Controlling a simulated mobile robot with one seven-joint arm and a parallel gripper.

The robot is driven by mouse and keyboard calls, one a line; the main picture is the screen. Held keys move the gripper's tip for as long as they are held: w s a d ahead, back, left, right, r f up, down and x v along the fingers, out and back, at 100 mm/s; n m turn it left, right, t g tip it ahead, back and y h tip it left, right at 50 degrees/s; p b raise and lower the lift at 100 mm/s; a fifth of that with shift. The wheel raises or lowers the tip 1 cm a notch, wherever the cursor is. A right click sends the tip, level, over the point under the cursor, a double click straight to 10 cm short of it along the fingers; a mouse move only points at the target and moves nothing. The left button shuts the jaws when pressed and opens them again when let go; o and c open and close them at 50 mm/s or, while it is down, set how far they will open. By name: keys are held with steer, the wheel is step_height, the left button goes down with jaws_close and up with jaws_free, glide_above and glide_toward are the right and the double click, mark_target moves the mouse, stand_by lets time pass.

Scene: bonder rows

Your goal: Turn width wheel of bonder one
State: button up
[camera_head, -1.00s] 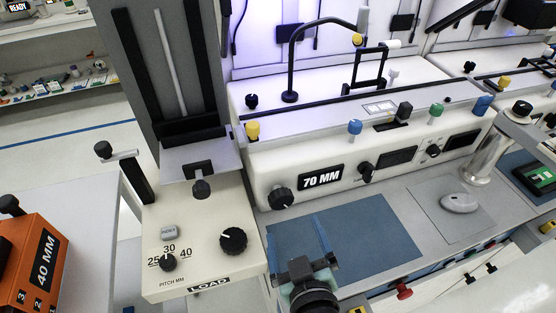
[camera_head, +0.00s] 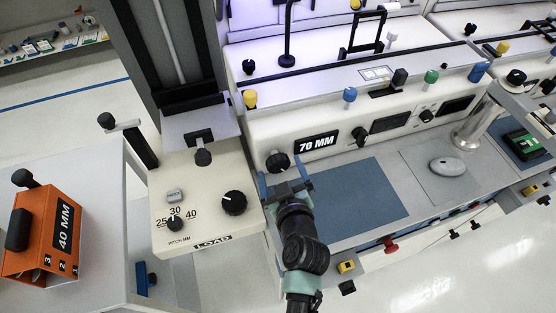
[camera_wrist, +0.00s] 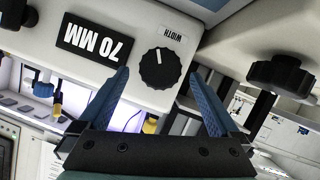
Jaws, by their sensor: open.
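The width wheel is a black ribbed knob (camera_head: 277,162) on the white front of bonder one, left of its "70 MM" display (camera_head: 317,143). In the wrist view the wheel (camera_wrist: 160,68) shows a white pointer line, beside an upside-down "WIDTH" label (camera_wrist: 172,33) and the display (camera_wrist: 93,45). My gripper (camera_head: 284,180) is open and empty, just in front of the wheel. In the wrist view its blue fingers (camera_wrist: 157,78) frame the wheel from both sides; a gap seems to remain, and I see no contact.
The load unit (camera_head: 205,225) stands close on the left with a larger black knob (camera_head: 234,203) and a pitch dial (camera_head: 175,223). A blue mat (camera_head: 355,197) lies on the bench to the right. An orange "40 MM" box (camera_head: 45,232) sits on the left table.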

mark_target(279, 166)
steer(key=shift+x, duration=1.65)
steer(key=c, duration=1.4)
steer(key=shift+o, duration=0.2)
steer(key=shift+f+m+b, duration=0.1)
steer(key=shift+m+b, duration=0.2)
